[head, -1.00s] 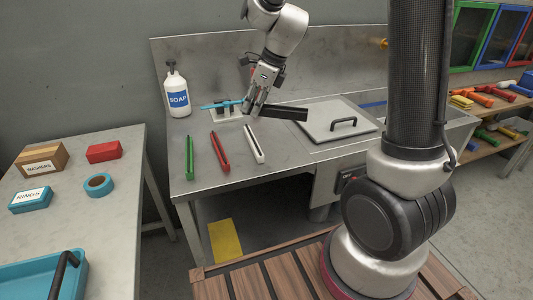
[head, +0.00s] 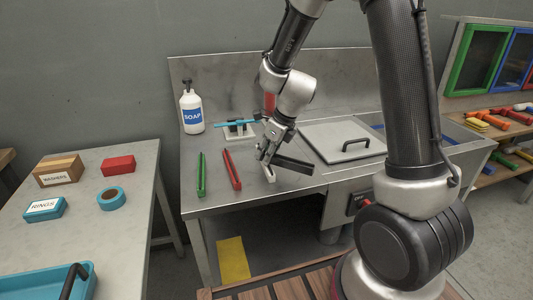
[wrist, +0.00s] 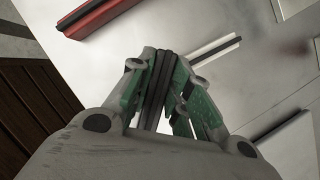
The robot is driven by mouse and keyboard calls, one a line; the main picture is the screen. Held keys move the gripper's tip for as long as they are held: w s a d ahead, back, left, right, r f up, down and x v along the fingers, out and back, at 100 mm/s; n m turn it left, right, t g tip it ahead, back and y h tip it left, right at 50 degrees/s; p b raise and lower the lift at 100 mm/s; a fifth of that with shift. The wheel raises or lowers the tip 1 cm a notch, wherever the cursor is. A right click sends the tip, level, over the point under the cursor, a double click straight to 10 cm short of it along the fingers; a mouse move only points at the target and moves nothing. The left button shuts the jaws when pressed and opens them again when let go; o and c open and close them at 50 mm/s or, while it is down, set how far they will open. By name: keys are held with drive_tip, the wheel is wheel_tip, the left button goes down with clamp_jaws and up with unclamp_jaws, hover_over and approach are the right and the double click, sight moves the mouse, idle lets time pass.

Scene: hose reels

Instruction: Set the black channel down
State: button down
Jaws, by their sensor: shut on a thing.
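My gripper (head: 268,156) is shut on the black channel (head: 294,165) over the steel counter (head: 215,203). The channel sticks out to the right of the fingers, close to level. In the wrist view the black channel (wrist: 159,78) shows end-on between the fingers (wrist: 158,75). I cannot tell how big the gap to the counter is. The white channel (head: 270,177) lies just below my gripper and is partly hidden by it; it also shows in the wrist view (wrist: 205,50). The red channel (head: 232,170) and the green channel (head: 201,175) lie to the left.
A soap bottle (head: 192,110) and a small stand with a blue bar (head: 236,122) are at the back of the counter. A grey lid with a black handle (head: 345,142) lies to the right. Bare counter lies in front of the channels. A side table (head: 115,225) holds boxes and tape.

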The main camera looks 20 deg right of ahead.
drive_tip(key=shift+f, duration=0.3)
drive_tip(key=shift+s+f, duration=0.1)
drive_tip(key=shift+f, duration=0.15)
drive_tip(key=c, duration=1.3)
unclamp_jaws()
drive_tip(key=shift+f, duration=0.15)
